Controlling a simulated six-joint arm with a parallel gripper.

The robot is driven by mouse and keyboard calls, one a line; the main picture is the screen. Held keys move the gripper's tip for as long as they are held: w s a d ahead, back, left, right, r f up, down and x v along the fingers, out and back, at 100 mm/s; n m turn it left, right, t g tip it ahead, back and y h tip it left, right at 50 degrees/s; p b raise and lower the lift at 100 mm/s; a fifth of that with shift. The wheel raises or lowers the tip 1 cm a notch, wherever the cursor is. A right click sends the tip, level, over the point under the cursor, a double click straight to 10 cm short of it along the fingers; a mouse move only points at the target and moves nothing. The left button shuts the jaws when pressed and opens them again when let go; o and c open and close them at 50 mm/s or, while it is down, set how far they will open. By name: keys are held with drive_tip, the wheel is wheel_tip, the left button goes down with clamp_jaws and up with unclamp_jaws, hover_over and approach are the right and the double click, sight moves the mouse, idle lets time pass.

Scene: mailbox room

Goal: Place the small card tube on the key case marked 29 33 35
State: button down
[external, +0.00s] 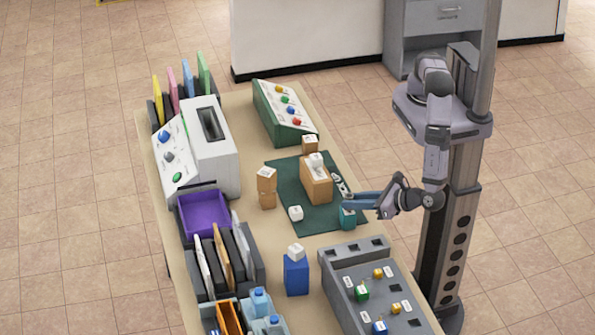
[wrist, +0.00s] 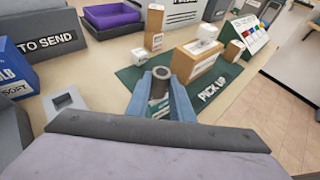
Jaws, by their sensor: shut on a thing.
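My gripper (wrist: 161,98) is shut on the small card tube (wrist: 159,84), a grey hollow cylinder held upright between its two blue fingers in the wrist view. In the external view my gripper (external: 350,203) is above the front right part of the dark green mat (external: 290,190). A small teal shape (external: 347,218) shows just under the fingers there; I cannot tell if it is part of the tube. No marking 29 33 35 is readable in either view, so I cannot tell which thing is that key case.
A brown box (external: 316,182) with a white piece on top stands on the mat. A blue box (external: 296,275) and a grey panel (external: 365,262) stand nearer; a purple tray (external: 204,213) is left.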

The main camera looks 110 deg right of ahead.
drive_tip(key=shift+f, duration=0.25)
drive_tip(key=c, duration=1.6)
unclamp_jaws()
drive_tip(key=shift+o, duration=0.2)
drive_tip(key=shift+r, duration=0.1)
drive_tip(key=shift+r, duration=0.1)
drive_tip(key=shift+s+a+b, duration=0.25)
drive_tip(key=shift+a+b, duration=0.1)
drive_tip(key=shift+b, duration=0.05)
drive_tip(key=b+v, duration=0.5)
drive_tip(key=v, duration=0.6)
drive_tip(key=shift+r, duration=0.2)
drive_tip(key=shift+d, duration=0.1)
